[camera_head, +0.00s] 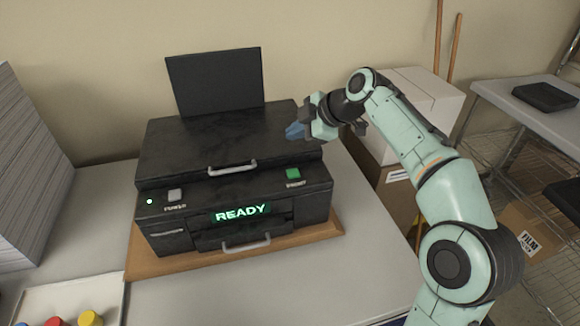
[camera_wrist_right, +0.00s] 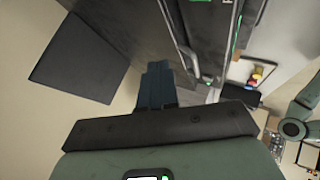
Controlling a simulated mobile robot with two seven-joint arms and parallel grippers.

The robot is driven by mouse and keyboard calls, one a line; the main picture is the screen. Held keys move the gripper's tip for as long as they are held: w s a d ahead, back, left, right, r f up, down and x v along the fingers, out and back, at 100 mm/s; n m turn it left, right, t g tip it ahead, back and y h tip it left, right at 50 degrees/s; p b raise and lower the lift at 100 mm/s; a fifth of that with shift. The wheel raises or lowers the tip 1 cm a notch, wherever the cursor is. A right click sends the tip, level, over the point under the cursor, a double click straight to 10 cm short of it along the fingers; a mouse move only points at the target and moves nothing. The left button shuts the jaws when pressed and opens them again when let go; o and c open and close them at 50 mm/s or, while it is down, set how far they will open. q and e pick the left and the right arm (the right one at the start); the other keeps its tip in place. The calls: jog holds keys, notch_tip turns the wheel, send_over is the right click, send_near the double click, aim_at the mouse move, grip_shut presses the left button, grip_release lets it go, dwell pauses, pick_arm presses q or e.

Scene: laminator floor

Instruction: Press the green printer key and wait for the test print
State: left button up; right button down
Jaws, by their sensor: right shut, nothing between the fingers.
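The black printer (camera_head: 225,150) stands on a wooden board on the table. Its green key (camera_head: 293,174) is at the right of the front panel. A grey power key (camera_head: 174,195) with a small lit green lamp is at the left. The display (camera_head: 241,212) reads READY in green letters. My right gripper (camera_head: 294,131) is shut and empty, with blue fingertips, above the printer's right part and behind the green key, apart from it. In the right wrist view the shut fingers (camera_wrist_right: 155,85) point toward the dark printer (camera_wrist_right: 140,35). My left gripper is out of view.
A tall paper stack (camera_head: 28,165) stands at the left. A white tray (camera_head: 70,300) with coloured caps lies at the front left. The table in front of the printer is clear.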

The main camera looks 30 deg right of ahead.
send_over(296, 174)
notch_tip(296, 174, down, 4)
jog(key=shift+f, duration=0.1)
notch_tip(296, 174, down, 4)
jog(key=shift+s+f+b, duration=0.1)
jog(key=shift+s+b, duration=0.05)
jog(key=shift+b, duration=1.1)
jog(key=shift+f, duration=0.2)
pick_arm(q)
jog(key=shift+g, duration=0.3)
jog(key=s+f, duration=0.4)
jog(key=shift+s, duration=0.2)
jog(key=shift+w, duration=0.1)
pick_arm(e)
jog(key=shift+w, duration=0.2)
pick_arm(q)
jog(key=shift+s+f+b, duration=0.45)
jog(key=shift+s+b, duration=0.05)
jog(key=shift+b, duration=0.1)
pick_arm(e)
jog(key=shift+s+f, duration=0.1)
jog(key=shift+f, duration=0.35)
